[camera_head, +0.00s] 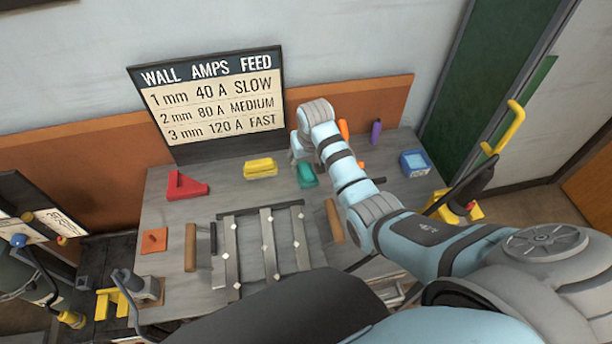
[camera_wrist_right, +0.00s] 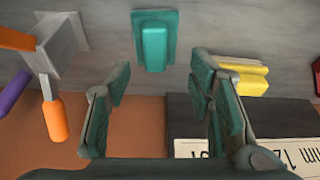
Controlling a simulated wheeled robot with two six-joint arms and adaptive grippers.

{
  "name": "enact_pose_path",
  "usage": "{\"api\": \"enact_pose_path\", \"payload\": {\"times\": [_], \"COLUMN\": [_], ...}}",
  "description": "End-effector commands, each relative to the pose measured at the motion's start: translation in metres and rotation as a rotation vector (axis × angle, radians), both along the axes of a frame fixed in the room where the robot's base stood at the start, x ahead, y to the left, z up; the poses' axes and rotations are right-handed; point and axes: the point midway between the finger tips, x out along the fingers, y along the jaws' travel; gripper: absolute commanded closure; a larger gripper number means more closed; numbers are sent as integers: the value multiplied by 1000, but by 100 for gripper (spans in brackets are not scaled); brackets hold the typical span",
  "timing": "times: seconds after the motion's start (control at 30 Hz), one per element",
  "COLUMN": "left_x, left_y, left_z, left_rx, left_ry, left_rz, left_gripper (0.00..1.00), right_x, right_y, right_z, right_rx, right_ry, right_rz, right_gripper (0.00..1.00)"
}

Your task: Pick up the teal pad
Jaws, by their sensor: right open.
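The teal pad (camera_head: 306,176) lies on the grey table, right of the yellow block. In the wrist view the teal pad (camera_wrist_right: 153,42) is a flat plate with a raised bar along its middle. My right gripper (camera_head: 298,156) is just behind the pad in the head view and partly hidden by its own arm. In the wrist view my right gripper (camera_wrist_right: 160,82) is open and empty, its two fingers spread wide. The pad lies beyond the fingertips, roughly in line with the gap, and is not touched. My left gripper is not in view.
A yellow block (camera_head: 260,168) lies left of the pad. An orange-handled tool (camera_wrist_right: 53,112) and a purple object (camera_head: 376,132) are on its other side. A sign board (camera_head: 210,100) stands behind. A metal frame (camera_head: 232,250) lies in front; a blue box (camera_head: 414,163) is at right.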

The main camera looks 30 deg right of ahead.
Motion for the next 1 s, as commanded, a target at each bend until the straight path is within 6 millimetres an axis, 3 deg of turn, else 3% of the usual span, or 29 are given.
{"api": "enact_pose_path", "payload": {"times": [0.3,0.57,0.87,1.0], "left_x": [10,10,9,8], "left_y": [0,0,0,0], "left_z": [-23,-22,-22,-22], "left_rx": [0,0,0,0], "left_ry": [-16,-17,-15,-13], "left_rz": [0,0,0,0], "left_gripper": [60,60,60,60], "right_x": [10,13,12,12], "right_y": [-10,-10,-10,-10], "right_z": [-53,-56,-55,-55], "right_rx": [0,-1,-1,-1], "right_ry": [0,-2,-2,-2], "right_rz": [0,1,1,1], "right_gripper": [52,52,100,100]}}
